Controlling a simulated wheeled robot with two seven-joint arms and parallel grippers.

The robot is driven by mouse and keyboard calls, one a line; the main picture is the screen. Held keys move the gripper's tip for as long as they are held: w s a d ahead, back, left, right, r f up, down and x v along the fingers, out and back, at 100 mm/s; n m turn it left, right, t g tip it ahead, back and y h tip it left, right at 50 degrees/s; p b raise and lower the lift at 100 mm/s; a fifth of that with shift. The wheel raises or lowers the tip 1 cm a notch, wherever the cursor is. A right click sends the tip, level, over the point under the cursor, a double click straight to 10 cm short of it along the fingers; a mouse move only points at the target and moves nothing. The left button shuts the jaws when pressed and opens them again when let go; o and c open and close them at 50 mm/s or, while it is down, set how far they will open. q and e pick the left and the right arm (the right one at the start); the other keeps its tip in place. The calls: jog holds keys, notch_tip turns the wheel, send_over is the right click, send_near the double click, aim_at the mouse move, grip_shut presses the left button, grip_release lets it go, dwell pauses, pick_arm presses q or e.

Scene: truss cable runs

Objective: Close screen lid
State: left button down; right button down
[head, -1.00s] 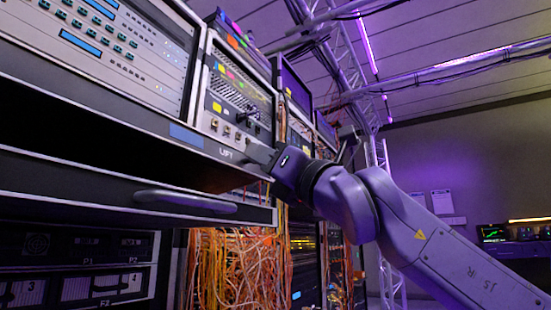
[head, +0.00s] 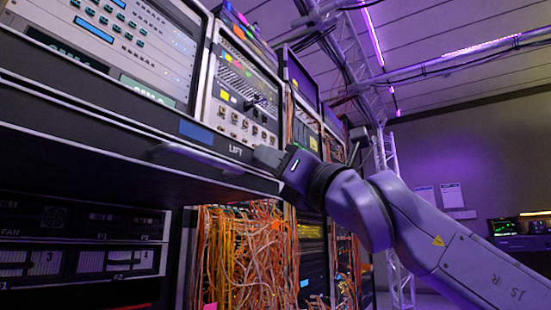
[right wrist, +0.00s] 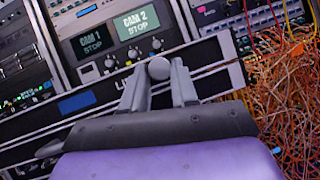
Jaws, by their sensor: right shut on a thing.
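The screen lid (head: 120,112) is a long black panel at the left of the head view. Its pale-lined front edge carries a blue patch and the word LIFT. The lid edge also shows in the right wrist view (right wrist: 70,103). My right gripper (head: 265,157) is at the right end of this edge, beside the word. In the right wrist view its fingers (right wrist: 158,82) are closed around a round grey knob (right wrist: 158,68) on the edge. My left gripper is not in view.
Equipment racks with buttons and dials (head: 240,95) stand behind the lid. CAM 1 and CAM 2 displays (right wrist: 135,24) show above its edge. Orange cables (head: 240,250) hang below and to the right. Free room lies right of the racks.

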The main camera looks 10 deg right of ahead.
jog(key=shift+w+a+f, duration=0.25)
jog(key=shift+a+f, duration=0.05)
jog(key=shift+f, duration=0.25)
jog(key=c, duration=1.1)
grip_release()
jog(key=shift+o, duration=1)
jog(key=shift+w, duration=0.15)
jog(key=v, duration=1)
jog(key=shift+s+d+b, duration=0.3)
jog(key=shift+s+b, duration=0.05)
jog(key=shift+b, duration=0.1)
